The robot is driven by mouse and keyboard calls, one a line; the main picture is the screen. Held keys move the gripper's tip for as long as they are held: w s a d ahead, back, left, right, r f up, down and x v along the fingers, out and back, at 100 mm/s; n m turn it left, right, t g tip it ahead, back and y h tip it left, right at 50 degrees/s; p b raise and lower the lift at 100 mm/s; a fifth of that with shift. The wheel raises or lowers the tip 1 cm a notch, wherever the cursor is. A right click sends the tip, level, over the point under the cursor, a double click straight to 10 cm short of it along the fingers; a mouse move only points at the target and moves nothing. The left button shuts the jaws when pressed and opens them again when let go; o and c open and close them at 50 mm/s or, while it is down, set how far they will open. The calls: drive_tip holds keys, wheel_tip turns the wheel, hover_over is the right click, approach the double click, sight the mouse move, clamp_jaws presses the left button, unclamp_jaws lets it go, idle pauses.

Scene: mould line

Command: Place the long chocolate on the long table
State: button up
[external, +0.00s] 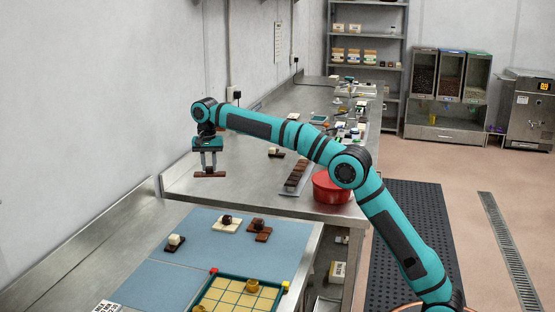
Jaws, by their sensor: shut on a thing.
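My gripper (209,167) points down and is shut on a long brown chocolate bar (210,175). The bar is held roughly level, crosswise under the fingers. Behind it in the picture is the bare near-left part of the long steel table (235,183), which runs away toward the back shelf. The bar looks raised above this table, but its exact height is hard to tell. The long table stands beyond a nearer steel worktop with a blue mat (200,240).
A tray of dark pieces (297,177) and a red pot (332,188) stand on the long table to the right. A dark and white piece (275,152) lies farther back. The blue mat bears several small chocolates and a teal-rimmed grid tray (206,291). A wall borders the left.

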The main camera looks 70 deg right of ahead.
drive_tip(key=s+d+m, duration=0.1)
drive_tip(key=d, duration=0.4)
drive_tip(key=s+d+f+m, duration=0.1)
drive_tip(key=d, duration=0.4)
drive_tip(key=d+m, duration=0.1)
drive_tip(key=d, duration=0.5)
drive_tip(key=shift+s+f+m, duration=0.3)
drive_tip(key=shift+s, duration=0.1)
drive_tip(key=shift+f, duration=2.2)
drive_tip(key=shift+f, duration=0.1)
drive_tip(key=o, duration=1)
drive_tip(key=shift+r, duration=2.1)
drive_tip(key=shift+a+r, duration=0.1)
drive_tip(key=shift+a, duration=0.05)
